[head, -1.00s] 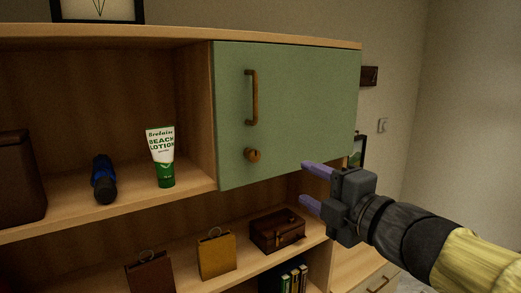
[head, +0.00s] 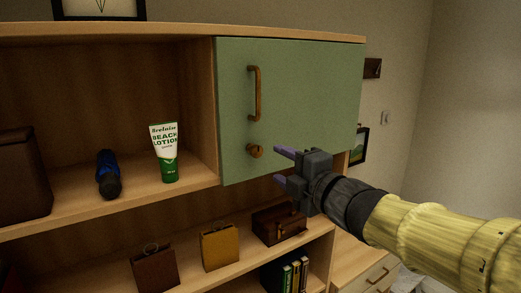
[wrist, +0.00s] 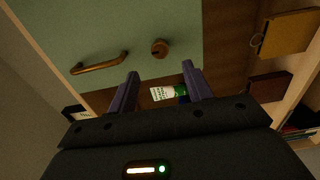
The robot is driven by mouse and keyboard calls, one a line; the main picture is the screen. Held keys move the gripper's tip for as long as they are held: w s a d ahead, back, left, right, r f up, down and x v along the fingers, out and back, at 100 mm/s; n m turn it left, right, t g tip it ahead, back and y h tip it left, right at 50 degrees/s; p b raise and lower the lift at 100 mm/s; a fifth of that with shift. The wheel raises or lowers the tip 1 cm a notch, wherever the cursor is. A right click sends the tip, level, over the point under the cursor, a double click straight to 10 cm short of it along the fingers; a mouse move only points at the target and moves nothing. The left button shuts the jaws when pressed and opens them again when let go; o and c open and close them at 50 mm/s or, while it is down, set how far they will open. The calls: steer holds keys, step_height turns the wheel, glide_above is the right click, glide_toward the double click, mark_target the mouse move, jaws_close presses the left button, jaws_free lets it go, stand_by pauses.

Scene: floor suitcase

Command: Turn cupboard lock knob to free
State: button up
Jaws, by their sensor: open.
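The brass lock knob (head: 255,150) sits low on the left side of the green cupboard door (head: 310,105), below the vertical brass handle (head: 255,93). The door looks shut. My gripper (head: 280,165) is open and empty, just right of the knob and a little lower in the head view, in front of the door's bottom edge. In the wrist view the knob (wrist: 159,48) shows beyond and between the two purple fingers (wrist: 158,88), apart from them. The handle (wrist: 99,63) lies to its left there.
A lotion tube (head: 165,152) and a blue-black flashlight (head: 108,174) stand and lie on the open shelf left of the door. Below are a brown bag (head: 154,269), a yellow bag (head: 220,247) and a small brown case (head: 279,224). A drawer unit (head: 362,265) is at lower right.

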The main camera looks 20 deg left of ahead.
mark_target(258, 153)
steer(key=p+x, duration=0.3)
steer(key=x, duration=0.5)
steer(key=shift+w+a, duration=0.3)
steer(key=c, duration=1)
